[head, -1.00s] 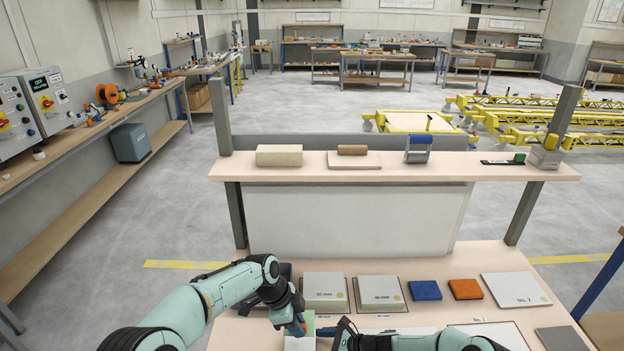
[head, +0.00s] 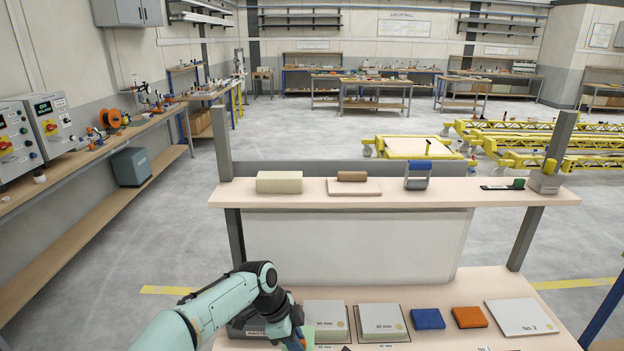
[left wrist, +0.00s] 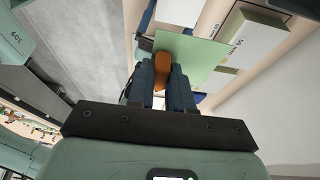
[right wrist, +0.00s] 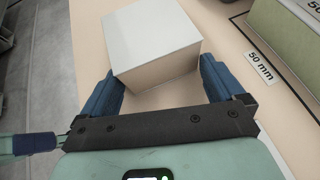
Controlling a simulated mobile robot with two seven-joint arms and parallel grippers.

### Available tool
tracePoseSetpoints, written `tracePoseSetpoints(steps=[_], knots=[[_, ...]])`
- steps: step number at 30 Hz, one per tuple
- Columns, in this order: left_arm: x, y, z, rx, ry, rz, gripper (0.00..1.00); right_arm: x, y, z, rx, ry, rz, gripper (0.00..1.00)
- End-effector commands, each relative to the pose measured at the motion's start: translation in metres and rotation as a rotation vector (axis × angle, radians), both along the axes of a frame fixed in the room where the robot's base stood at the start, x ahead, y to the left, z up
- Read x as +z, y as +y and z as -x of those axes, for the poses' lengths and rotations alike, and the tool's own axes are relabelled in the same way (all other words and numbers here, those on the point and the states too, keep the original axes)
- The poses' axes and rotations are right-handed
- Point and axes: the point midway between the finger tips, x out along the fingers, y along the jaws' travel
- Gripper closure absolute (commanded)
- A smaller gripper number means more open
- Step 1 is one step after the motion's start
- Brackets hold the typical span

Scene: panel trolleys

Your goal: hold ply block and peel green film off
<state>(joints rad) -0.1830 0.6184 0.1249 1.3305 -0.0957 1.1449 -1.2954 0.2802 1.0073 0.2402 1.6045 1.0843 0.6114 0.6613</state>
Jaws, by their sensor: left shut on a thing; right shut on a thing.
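The green film (left wrist: 190,58) shows in the left wrist view as a flat sheet with an orange tab (left wrist: 162,68). My left gripper (left wrist: 164,72) is shut on that tab. In the head view a bit of the film (head: 307,334) shows beside my left gripper (head: 298,335) at the bottom edge. The ply block (right wrist: 155,40) shows in the right wrist view, with a bare pale grey top and tan sides. My right gripper (right wrist: 162,88) is shut on the block, a blue finger at each side. It is hardly visible in the head view.
A dark bin marked WASTE (head: 250,328) stands left of a green-sided block (head: 325,315). Another such block (head: 382,320), a blue pad (head: 428,318) and an orange pad (head: 469,317) lie to the right. A raised shelf (head: 400,196) spans behind.

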Motion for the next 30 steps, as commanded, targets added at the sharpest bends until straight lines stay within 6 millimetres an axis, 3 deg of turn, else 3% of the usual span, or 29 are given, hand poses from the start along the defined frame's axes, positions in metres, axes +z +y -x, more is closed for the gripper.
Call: tracePoseSetpoints(steps=[6,7,8,20,30], knots=[[0.000,0.000,0.000,0.000,0.000,0.000,1.00,0.000,0.000,0.000,0.000,0.000,0.000,0.41],[0.000,0.000,0.000,0.000,0.000,0.000,1.00,0.000,0.000,0.000,0.000,0.000,-0.001,0.02],[0.000,0.000,0.000,0.000,0.000,0.000,1.00,0.000,0.000,0.000,0.000,0.000,0.000,0.00],[-0.001,0.000,0.000,0.000,0.000,0.000,1.00,0.002,-0.003,0.000,-0.001,0.000,0.000,0.00],[-0.001,0.000,0.000,0.000,0.000,0.000,1.00,0.030,-0.054,0.015,-0.003,-0.002,0.003,0.00]])
